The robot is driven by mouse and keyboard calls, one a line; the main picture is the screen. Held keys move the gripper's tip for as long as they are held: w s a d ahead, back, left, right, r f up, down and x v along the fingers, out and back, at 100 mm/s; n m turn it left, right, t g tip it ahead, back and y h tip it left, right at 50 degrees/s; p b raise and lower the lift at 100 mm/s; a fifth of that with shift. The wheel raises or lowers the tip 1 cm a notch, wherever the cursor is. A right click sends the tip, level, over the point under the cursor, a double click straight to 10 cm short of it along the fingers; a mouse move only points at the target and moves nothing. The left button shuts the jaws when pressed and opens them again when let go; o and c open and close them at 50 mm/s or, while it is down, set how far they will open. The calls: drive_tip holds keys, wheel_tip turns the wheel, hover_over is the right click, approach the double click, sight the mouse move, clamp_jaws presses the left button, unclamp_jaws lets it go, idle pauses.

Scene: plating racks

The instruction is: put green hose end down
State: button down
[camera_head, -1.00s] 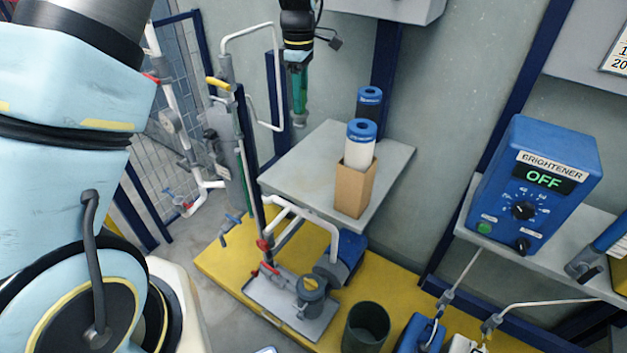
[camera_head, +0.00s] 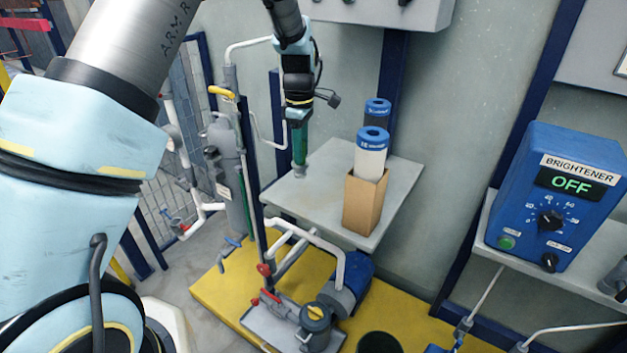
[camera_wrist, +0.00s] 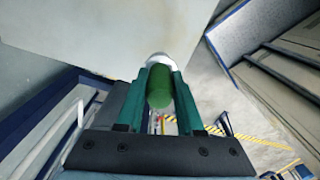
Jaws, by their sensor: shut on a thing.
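The green hose end (camera_wrist: 159,88) is between the two teal fingers of my gripper (camera_wrist: 160,95) in the wrist view, with a pale tip beyond it. In the head view, my gripper (camera_head: 299,135) points down at the far left edge of a grey shelf (camera_head: 312,205). The green hose end (camera_head: 300,146) hangs upright below it, with its grey tip near the shelf's surface. I cannot tell whether the tip touches the shelf.
A cardboard box (camera_head: 364,203) with a white, blue-capped filter (camera_head: 371,152) stands on the shelf, right of my gripper. A dark filter (camera_head: 376,113) stands behind it. Pipes and a pump (camera_head: 336,292) are below. The shelf's front middle is bare.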

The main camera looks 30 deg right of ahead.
sight(302, 171)
drive_tip(key=shift+f+p, duration=0.8)
drive_tip(key=shift+f, duration=2.45)
drive_tip(key=shift+f, duration=0.2)
drive_tip(key=c, duration=0.5)
unclamp_jaws()
drive_tip(key=shift+c, duration=0.2)
wheel_tip(302, 171, up, 12)
drive_tip(key=b, duration=0.3)
drive_tip(key=shift+r+b, duration=0.2)
drive_tip(key=shift+b, duration=0.1)
